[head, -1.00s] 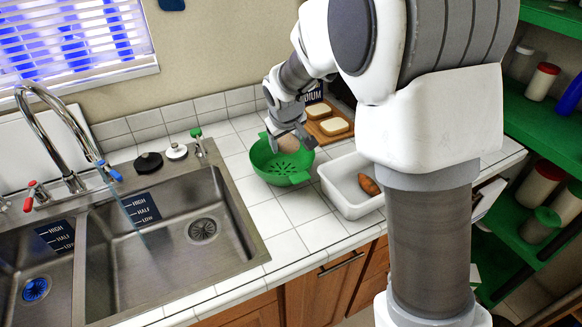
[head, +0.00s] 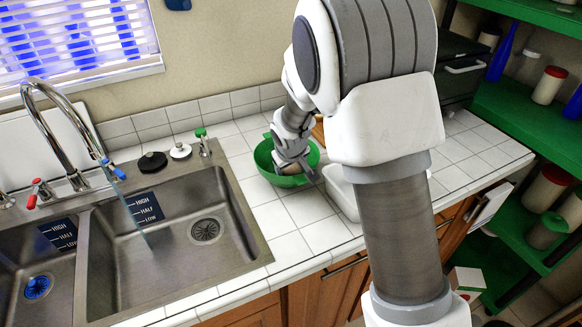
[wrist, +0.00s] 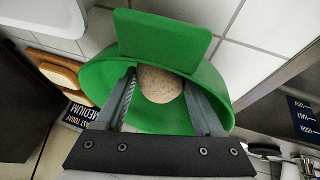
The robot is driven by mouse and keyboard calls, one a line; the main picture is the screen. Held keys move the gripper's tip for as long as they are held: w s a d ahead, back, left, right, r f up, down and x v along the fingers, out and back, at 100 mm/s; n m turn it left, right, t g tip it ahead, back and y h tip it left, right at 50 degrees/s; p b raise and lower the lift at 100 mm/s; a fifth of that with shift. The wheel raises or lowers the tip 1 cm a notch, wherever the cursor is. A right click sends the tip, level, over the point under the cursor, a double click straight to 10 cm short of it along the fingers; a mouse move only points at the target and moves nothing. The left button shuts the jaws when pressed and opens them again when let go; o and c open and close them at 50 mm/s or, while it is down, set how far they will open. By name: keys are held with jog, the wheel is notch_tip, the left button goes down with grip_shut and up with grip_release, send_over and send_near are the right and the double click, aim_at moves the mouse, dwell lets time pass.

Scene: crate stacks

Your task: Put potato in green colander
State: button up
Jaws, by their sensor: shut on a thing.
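The green colander (head: 262,158) stands on the white tiled counter, right of the sink. It also shows in the wrist view (wrist: 225,85), with its flat green handle (wrist: 165,38) toward the top. My gripper (head: 292,168) is low at the colander, its fingers reaching inside the rim. In the wrist view my gripper (wrist: 163,95) is shut on a tan, speckled potato (wrist: 160,85), which is between the fingers and within the colander's outline. Whether the potato touches the colander's bottom cannot be told.
A white bin (head: 340,190) stands close right of the colander, partly behind my arm. Bread (wrist: 60,75) and a dark "MEDIUM" toast label (wrist: 82,116) lie beside the colander. The steel sink (head: 170,250) with its faucet (head: 55,125) is at the left. Bare tiles (head: 305,207) lie in front.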

jog(key=o, duration=1.2)
jog(key=shift+s+r+p, duration=0.15)
jog(key=shift+r+p, duration=0.15)
jog(key=shift+r, duration=0.2)
jog(key=v, duration=1.1)
jog(key=s+d+r+m, duration=0.3)
jog(key=s+d+r, duration=0.6)
jog(key=s, duration=0.4)
jog(key=s+d+r+m, duration=0.1)
jog(key=s+d+m, duration=0.1)
jog(key=s, duration=1.1)
jog(key=shift+r, duration=0.2)
jog(key=shift+d, duration=0.15)
